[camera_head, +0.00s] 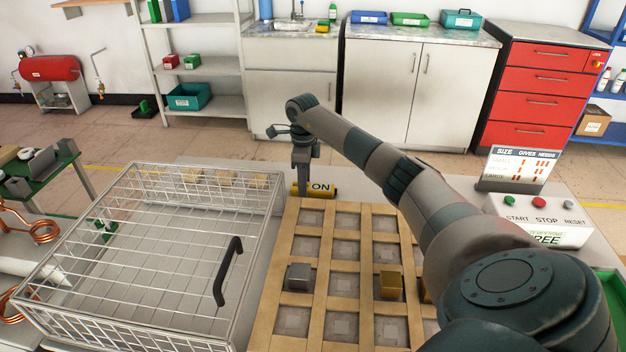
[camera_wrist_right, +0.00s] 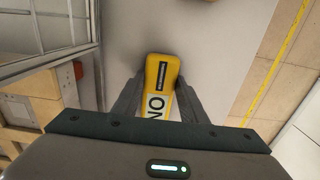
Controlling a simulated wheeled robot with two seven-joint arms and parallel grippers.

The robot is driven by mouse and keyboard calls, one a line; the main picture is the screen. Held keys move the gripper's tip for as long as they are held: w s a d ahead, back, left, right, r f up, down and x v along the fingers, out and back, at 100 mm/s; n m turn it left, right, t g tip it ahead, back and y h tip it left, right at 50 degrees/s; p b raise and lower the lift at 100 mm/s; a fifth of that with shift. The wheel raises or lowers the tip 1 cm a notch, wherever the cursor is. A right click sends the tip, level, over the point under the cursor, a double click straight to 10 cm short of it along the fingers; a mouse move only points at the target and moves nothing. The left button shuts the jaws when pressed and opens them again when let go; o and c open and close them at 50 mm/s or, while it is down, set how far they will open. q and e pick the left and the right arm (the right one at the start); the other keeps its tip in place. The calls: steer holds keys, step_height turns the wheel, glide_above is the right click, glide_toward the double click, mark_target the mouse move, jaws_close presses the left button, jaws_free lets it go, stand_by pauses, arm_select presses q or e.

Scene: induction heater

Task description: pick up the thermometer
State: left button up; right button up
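The thermometer (camera_head: 320,189) appears to be the yellow device with a dark display and a white label reading "ON". It lies on the grey table behind the wooden grid, and it also shows in the right wrist view (camera_wrist_right: 161,72). My right gripper (camera_head: 303,182) points down at its left part. In the right wrist view the two fingers (camera_wrist_right: 160,86) stand apart, one on each side of the thermometer. Contact between fingers and thermometer cannot be made out. My left gripper is not in view.
A wire cage (camera_head: 150,255) with a black handle (camera_head: 228,270) stands left of the thermometer. The wooden grid (camera_head: 318,265) in front holds a grey block (camera_head: 299,277) and a brass block (camera_head: 390,284). A control box (camera_head: 540,218) and a sign (camera_head: 517,168) stand at the right.

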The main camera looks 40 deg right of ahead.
steer(key=shift+r, duration=0.1)
